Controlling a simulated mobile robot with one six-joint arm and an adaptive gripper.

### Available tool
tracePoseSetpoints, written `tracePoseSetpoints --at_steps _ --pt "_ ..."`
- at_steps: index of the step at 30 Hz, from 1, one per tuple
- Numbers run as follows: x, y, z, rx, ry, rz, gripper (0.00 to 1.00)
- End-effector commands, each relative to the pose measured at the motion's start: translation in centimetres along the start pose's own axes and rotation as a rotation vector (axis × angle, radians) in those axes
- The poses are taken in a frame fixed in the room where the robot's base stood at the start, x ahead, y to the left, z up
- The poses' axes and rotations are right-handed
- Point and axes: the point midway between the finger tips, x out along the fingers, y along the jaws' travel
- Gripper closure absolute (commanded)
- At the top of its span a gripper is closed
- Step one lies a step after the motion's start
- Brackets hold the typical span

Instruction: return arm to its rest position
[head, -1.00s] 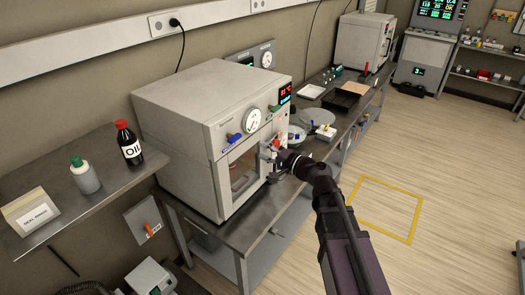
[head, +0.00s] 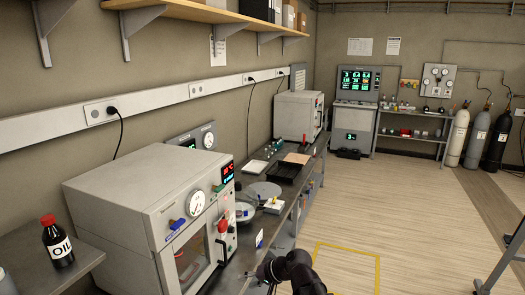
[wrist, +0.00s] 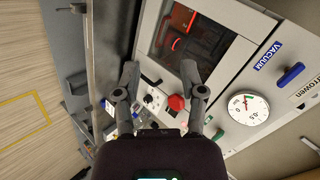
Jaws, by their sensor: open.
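My arm (head: 297,270) reaches in from the bottom of the head view, with my gripper (head: 264,274) low in front of the vacuum oven (head: 130,185). In the wrist view my gripper (wrist: 160,76) has its two fingers spread wide with nothing between them. The oven's front fills much of that view, with its window, pressure dial (wrist: 243,106) and blue vacuum knob (wrist: 290,74). A red knob (wrist: 176,102) shows between the fingers, farther off. The fingers appear clear of the oven. No rest mark for the arm is visible.
The steel bench runs back past the oven with a round plate (head: 264,190), a black tray (head: 285,172) and a second white oven (head: 297,115). An oil bottle (head: 57,243) stands at left. The floor inside the yellow outline (head: 345,268) is clear.

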Motion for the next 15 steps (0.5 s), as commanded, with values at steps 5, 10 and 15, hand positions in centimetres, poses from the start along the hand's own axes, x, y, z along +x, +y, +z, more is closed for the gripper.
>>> tracePoseSetpoints --at_steps 5,10,15 --pt "-1.8 6.0 1.9 -0.039 -0.065 0.218 0.47" --pt "-4.5 11.4 3.6 -0.053 -0.133 0.431 0.47" --pt "-7.8 16.2 5.3 -0.046 -0.199 0.635 0.47"
